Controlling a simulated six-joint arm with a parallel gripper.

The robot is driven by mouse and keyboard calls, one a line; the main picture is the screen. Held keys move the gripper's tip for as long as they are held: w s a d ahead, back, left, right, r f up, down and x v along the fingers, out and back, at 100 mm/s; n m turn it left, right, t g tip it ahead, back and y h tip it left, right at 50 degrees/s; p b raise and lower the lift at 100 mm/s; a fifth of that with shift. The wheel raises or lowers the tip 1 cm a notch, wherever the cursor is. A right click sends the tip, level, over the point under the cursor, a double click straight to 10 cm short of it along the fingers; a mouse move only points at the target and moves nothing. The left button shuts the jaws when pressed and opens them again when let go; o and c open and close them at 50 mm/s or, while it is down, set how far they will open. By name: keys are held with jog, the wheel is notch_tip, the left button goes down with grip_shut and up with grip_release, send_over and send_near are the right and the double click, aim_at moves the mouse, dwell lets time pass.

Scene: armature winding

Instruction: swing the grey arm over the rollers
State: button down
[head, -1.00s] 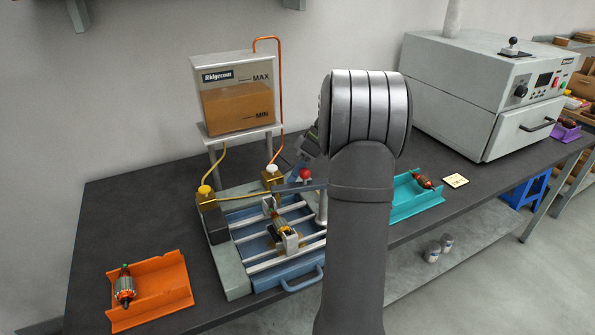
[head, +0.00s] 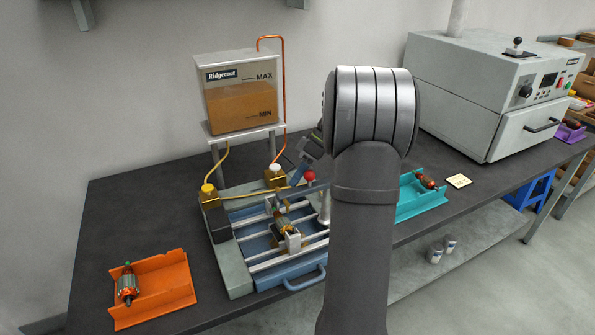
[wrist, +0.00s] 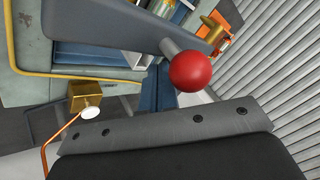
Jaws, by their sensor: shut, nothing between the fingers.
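The grey arm (head: 296,191) is a flat bar with a red ball knob (head: 309,176) on it, above the right side of the roller frame. In the wrist view the grey arm (wrist: 125,28) crosses the top and its red knob (wrist: 190,72) stands close. The rollers (head: 262,249) are pale bars over a blue tray, with an armature (head: 283,223) in holders above them. My gripper (head: 295,185) is shut and empty, its blue fingers just left of the knob. The fingers also show in the wrist view (wrist: 161,85). Whether they touch the arm, I cannot tell.
A varnish tank (head: 240,100) stands behind, with brass valves (head: 275,179) and a yellow tube near the arm. An orange tray (head: 172,285) with an armature lies left; a teal tray (head: 422,203) lies right. A grey oven (head: 470,95) stands at the back right.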

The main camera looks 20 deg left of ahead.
jog(key=w+a+r, duration=0.3)
jog(key=w+r, duration=0.5)
jog(key=shift+w+a, duration=0.2)
jog(key=shift+w, duration=0.2)
jog(key=shift+s, duration=0.1)
dwell(0.4)
jog(key=s+d+f+m, duration=0.1)
jog(key=d+f, duration=0.3)
jog(key=f, duration=0.4)
jog(key=shift+s+m+t+y, duration=0.3)
jog(key=shift+s+t, duration=0.1)
jog(key=shift+s, duration=0.4)
